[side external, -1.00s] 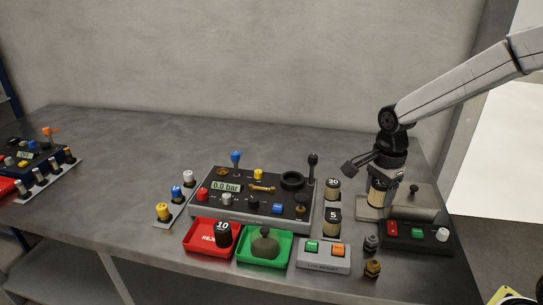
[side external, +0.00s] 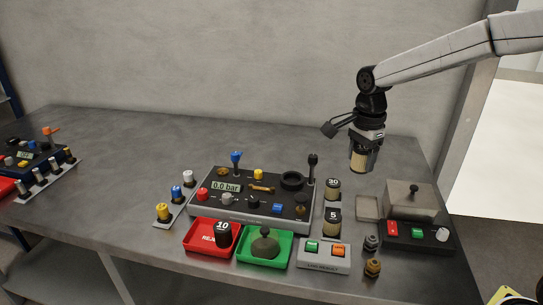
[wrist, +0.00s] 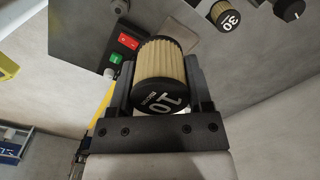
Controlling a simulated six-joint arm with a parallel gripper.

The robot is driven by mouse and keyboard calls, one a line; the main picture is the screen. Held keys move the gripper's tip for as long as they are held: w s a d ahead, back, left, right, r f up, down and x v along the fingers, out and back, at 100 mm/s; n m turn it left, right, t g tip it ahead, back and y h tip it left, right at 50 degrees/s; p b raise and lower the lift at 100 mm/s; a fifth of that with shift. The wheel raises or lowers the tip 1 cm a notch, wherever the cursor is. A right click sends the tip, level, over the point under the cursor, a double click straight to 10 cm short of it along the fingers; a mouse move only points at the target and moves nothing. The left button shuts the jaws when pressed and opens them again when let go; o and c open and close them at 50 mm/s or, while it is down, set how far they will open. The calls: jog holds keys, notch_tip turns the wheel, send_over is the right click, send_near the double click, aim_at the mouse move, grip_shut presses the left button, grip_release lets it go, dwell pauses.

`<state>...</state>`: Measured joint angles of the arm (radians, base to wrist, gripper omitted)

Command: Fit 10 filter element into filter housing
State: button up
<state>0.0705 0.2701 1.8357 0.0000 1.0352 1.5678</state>
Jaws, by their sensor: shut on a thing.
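My gripper (side external: 361,170) is shut on the filter element marked 10 (side external: 359,158), held upright in the air above the back right of the table. The wrist view shows this element (wrist: 166,62) between the two fingers, with pale pleats and a black end cap reading 10. A round black socket (side external: 292,179), which looks like the filter housing, is on the black panel to the left of and below my gripper. Its inside is too small to make out. A dark element also marked 10 (side external: 223,236) stands in the red tray (side external: 197,245).
Elements marked 30 (side external: 333,190) and 5 (side external: 333,222) stand right of the panel. A tall black lever (side external: 312,165) rises beside the socket. A grey block with a knob (side external: 408,200) and a switch box (side external: 425,236) stand at right. The back of the table is clear.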

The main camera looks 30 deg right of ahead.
jog(key=w+a, duration=0.3)
jog(key=w, duration=1.4)
send_near(293, 173)
jog(key=shift+s+a+f, duration=0.8)
jog(key=shift+s+a, duration=0.05)
jog(key=shift+s, duration=0.15)
jog(key=shift+f, duration=0.15)
jog(key=shift+f, duration=1.8)
jog(key=shift+f, duration=1.1)
dwell(0.9)
jog(key=o, duration=1.3)
jog(key=shift+f, duration=0.1)
jog(key=shift+c, duration=0.2)
jog(key=shift+s, duration=0.1)
